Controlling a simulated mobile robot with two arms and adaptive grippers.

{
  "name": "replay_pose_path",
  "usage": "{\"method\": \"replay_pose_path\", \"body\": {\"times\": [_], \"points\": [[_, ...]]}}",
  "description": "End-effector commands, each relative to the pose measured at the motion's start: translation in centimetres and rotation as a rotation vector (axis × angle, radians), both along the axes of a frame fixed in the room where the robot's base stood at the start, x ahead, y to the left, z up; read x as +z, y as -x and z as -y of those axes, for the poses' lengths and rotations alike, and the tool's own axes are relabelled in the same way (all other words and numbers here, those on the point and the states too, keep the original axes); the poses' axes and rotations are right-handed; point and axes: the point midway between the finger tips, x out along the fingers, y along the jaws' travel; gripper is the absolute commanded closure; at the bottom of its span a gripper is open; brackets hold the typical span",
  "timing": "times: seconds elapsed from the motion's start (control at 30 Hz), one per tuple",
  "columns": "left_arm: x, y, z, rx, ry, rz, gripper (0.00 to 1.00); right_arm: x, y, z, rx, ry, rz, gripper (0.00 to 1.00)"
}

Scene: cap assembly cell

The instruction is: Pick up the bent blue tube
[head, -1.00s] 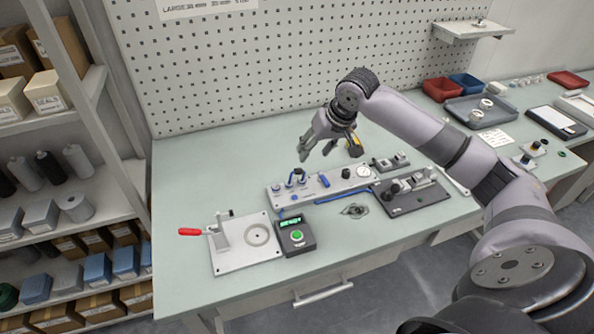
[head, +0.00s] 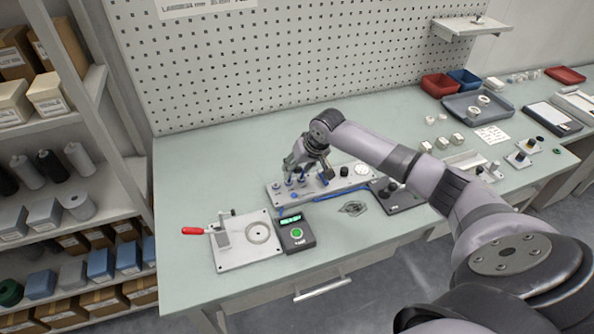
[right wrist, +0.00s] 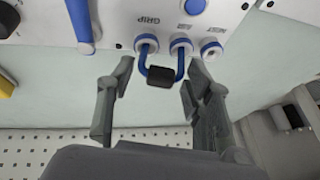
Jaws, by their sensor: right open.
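The bent blue tube (right wrist: 143,67) shows in the right wrist view as a U with a black middle piece. Its two ends sit in white ports with blue rings on the white panel (head: 310,191), one marked GRIP. My right gripper (right wrist: 158,82) is open, with one finger on each side of the tube and apart from it. In the head view my right gripper (head: 306,172) is over the left part of the panel and partly hides the ports and tube there. My left gripper is not in view.
The panel also carries a blue lever (right wrist: 80,22) and a gauge (head: 361,169). A black box with a green button (head: 297,233) and a plate with a red-handled clamp (head: 240,250) stand in front. A dark fixture (head: 400,203) is at the right.

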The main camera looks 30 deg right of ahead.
Motion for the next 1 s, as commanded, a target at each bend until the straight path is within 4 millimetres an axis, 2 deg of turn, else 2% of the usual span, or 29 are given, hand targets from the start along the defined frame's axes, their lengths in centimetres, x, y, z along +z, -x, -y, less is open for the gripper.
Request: {"method": "replay_pose_path", "body": {"times": [0.13,0.53,0.83,1.0], "points": [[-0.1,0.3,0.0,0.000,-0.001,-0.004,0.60,0.0,0.0,0.0,0.000,0.000,0.000,0.54],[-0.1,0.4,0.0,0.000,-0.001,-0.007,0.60,0.0,0.0,0.0,0.000,0.000,0.000,0.80],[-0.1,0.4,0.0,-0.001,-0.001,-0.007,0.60,0.3,0.0,0.1,0.000,0.000,0.001,0.80],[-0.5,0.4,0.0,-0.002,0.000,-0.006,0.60,1.8,-0.1,0.1,0.000,0.000,0.004,0.80]]}}
